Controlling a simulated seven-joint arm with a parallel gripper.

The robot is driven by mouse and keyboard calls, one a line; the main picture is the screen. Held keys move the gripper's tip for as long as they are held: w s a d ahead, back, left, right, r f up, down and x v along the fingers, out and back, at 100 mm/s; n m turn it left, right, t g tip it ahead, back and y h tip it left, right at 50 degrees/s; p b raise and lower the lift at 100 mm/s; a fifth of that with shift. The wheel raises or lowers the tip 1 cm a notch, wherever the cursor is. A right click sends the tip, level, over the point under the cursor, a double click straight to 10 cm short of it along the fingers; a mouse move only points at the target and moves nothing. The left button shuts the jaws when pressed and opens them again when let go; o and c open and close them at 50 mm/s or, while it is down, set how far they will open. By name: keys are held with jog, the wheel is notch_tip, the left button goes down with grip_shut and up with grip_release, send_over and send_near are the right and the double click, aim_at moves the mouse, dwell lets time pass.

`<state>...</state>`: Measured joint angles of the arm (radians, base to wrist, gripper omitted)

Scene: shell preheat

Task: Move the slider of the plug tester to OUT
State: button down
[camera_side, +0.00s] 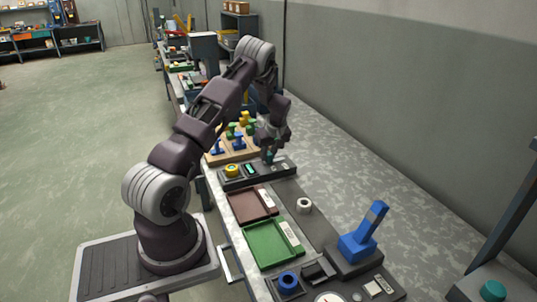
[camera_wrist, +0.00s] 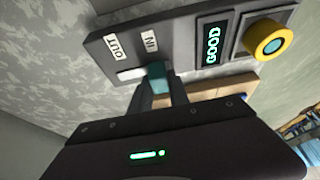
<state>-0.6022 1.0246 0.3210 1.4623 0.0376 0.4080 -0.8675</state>
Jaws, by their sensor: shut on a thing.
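The plug tester (camera_wrist: 190,40) is a dark box with OUT and IN labels, a lit green GOOD display (camera_wrist: 211,45) and a yellow ring with a teal centre (camera_wrist: 270,46). Its teal slider (camera_wrist: 157,69) stands at the IN end of the pale slot (camera_wrist: 130,73); the OUT end of the slot is empty. My gripper (camera_wrist: 160,86) is shut on the slider, its fingers partly hiding it. In the side view the tester (camera_side: 257,174) lies across the bench, with my gripper (camera_side: 269,156) over its far right part.
A wooden board (camera_side: 222,157) with blue, green and yellow pieces stands just behind the tester. A brown tray (camera_side: 250,204), a green tray (camera_side: 267,243) and a white ring (camera_side: 304,205) lie in front. A blue lever (camera_side: 366,230) rises nearer the camera. The bench's right side is clear.

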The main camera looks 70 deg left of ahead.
aim_at(279, 157)
jog(key=shift+w, duration=2.55)
jog(key=shift+r, duration=0.1)
jog(key=c, duration=1.2)
grip_release()
jog(key=shift+c, duration=0.2)
